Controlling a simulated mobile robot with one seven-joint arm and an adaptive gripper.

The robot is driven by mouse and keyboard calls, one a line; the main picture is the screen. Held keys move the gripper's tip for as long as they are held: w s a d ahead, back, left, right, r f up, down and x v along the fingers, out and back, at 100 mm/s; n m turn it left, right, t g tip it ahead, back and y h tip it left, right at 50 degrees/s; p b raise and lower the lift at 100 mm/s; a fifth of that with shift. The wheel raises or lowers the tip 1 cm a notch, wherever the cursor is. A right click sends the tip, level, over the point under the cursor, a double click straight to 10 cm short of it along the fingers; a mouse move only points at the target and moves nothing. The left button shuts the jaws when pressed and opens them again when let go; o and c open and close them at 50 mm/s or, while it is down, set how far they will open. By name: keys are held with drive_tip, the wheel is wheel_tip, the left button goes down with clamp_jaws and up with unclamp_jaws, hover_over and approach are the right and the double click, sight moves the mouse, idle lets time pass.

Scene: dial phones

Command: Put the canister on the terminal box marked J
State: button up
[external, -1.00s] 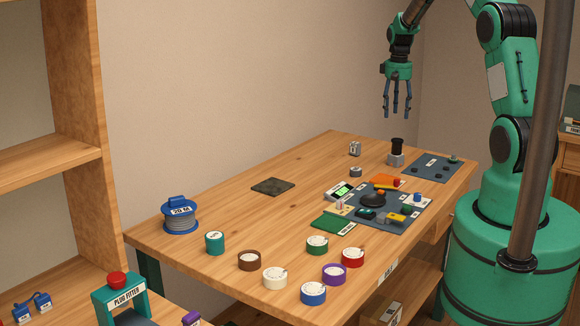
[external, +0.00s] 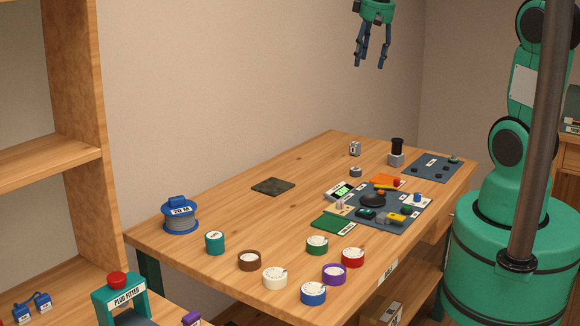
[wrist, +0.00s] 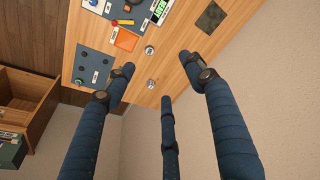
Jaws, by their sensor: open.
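A black canister (external: 396,145) stands upright on a grey box (external: 395,159) near the back right of the table in the external view. A second grey box (external: 355,148) with a small dark mark stands to its left; I cannot read a J on either box. A small grey round piece (external: 355,171) lies in front of them. My gripper (external: 370,61) hangs open and empty, high above the far end of the table. Its fingers (wrist: 157,72) are spread in the wrist view; there I cannot make out the canister clearly, perhaps because a finger covers it.
A blue-grey mat (external: 430,170) lies to the right of the canister, and a cluttered work mat (external: 398,232) lies in front. Several dial rings and a cable reel (external: 180,218) stand at the near left. A dark plate (external: 273,186) lies alone with bare wood around it.

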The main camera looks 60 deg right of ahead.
drive_tip(key=s+a+r+n+t, duration=0.1)
drive_tip(key=s+a+r, duration=0.2)
drive_tip(key=s+a, duration=0.3)
drive_tip(key=s+a+r+n+t, duration=0.1)
drive_tip(key=s+a+r, duration=0.1)
drive_tip(key=s+a, duration=0.45)
drive_tip(key=s+a+f+n+t+y, duration=0.1)
drive_tip(key=s+a, duration=0.9)
drive_tip(key=shift+s+a, duration=0.25)
